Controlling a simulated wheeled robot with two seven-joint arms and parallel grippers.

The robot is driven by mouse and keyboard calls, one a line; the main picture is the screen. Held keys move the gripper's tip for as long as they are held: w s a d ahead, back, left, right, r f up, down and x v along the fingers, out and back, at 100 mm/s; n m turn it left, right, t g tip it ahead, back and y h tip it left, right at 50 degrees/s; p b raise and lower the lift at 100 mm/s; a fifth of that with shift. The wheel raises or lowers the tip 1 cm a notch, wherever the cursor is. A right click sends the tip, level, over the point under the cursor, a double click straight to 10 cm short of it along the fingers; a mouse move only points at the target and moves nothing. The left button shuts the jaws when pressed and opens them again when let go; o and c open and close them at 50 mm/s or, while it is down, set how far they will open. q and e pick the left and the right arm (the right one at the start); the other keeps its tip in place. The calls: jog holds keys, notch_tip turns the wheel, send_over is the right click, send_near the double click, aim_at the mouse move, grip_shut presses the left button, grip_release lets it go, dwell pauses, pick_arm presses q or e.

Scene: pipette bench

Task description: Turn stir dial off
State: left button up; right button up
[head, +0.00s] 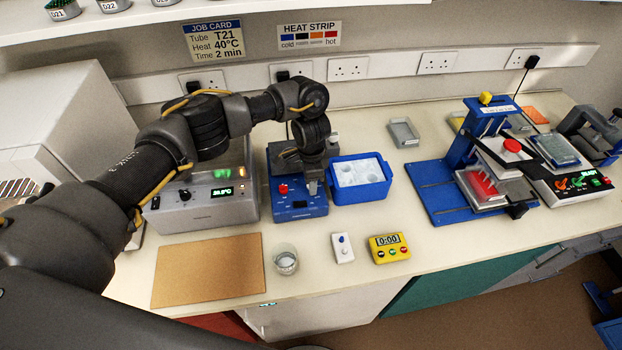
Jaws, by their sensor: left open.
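The blue bench unit (298,209) stands left of centre, with a red knob (283,189) and small controls on its front panel. My left gripper (313,186) is open and points down over the right part of this unit, hiding part of its top. Whether it touches the panel I cannot tell. The grey heater unit (220,215) to the left has a dark dial (184,195) and a lit green temperature display (222,192). No label that reads as stir is legible, so I cannot tell which control is the stir dial. My right gripper is not in view.
A blue ice tub (345,197) stands close to the unit's right. In front are a cork mat (207,271), a glass beaker (286,262), a white switch box (342,248) and a yellow timer (389,248). A blue press (440,193) stands to the right.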

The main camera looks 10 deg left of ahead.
pick_arm(q)
notch_tip(320, 180, up, 11)
dwell(0.6)
jog(key=shift+f, duration=0.1)
